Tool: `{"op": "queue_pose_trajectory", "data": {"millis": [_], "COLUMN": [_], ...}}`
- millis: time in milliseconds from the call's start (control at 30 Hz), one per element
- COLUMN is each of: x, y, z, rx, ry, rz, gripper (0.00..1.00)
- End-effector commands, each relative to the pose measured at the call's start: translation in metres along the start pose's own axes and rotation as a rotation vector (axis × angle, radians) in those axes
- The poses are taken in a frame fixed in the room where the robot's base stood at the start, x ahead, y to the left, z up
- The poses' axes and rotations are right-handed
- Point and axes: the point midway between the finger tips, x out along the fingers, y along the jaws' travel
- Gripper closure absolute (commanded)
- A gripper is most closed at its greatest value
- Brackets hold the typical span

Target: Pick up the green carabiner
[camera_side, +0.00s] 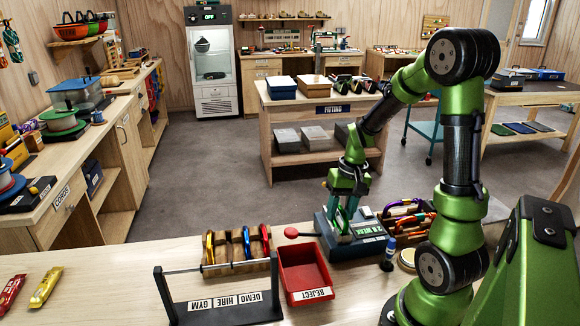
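Left of the tester are a red REJECT tray (304,262) and a black labelled rack (220,303). Coloured carabiners hang by a wooden block (236,268).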

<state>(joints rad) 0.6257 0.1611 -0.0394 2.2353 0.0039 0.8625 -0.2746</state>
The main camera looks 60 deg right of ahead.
Motion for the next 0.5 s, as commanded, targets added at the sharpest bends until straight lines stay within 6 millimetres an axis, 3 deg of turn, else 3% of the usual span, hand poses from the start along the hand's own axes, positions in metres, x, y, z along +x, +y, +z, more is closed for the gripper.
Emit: {"op": "queue_pose_trajectory", "data": {"millis": [33, 267, 500], "x": [-0.0002, -0.0004, -0.0006], "y": [0.0000, 0.0000, 0.0000], "z": [-0.0001, -0.0001, -0.0002], "rx": [0.000, 0.000, -0.001], "ry": [0.000, 0.000, 0.001], "rz": [0.000, 0.000, 0.000], "gripper": [0.65, 1.00, 1.00]}}
